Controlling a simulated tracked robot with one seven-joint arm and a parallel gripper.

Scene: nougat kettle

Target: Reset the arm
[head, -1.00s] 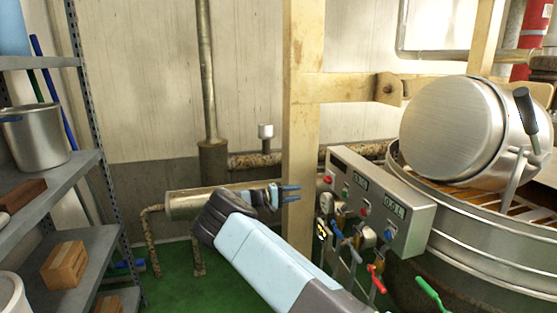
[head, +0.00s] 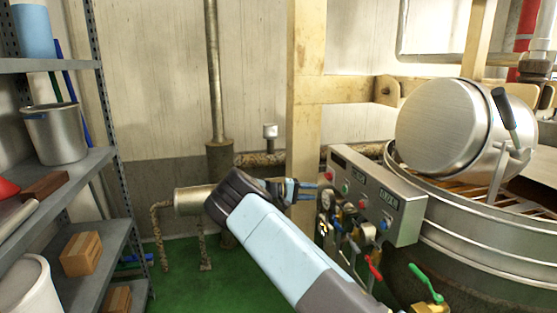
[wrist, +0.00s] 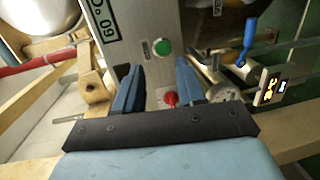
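My arm reaches in from the bottom of the head view, with its light blue link in front. My gripper (head: 303,190) has blue fingers pointing right, at the left end of the grey control panel (head: 400,212). In the wrist view my gripper (wrist: 157,78) is open, its two fingers apart with nothing between them. The panel face (wrist: 140,28) lies beyond the fingertips, with a green button (wrist: 162,47) above a red knob (wrist: 170,98) that shows between the fingers. I cannot tell whether a finger touches the panel.
A kettle with a round metal lid (head: 445,128) stands right. Valves with red (head: 373,268) and green (head: 427,284) handles sit below the panel. A wooden post (head: 303,90) stands behind my gripper. A loaded metal shelf (head: 95,170) is at left. Green floor (head: 215,285) lies between.

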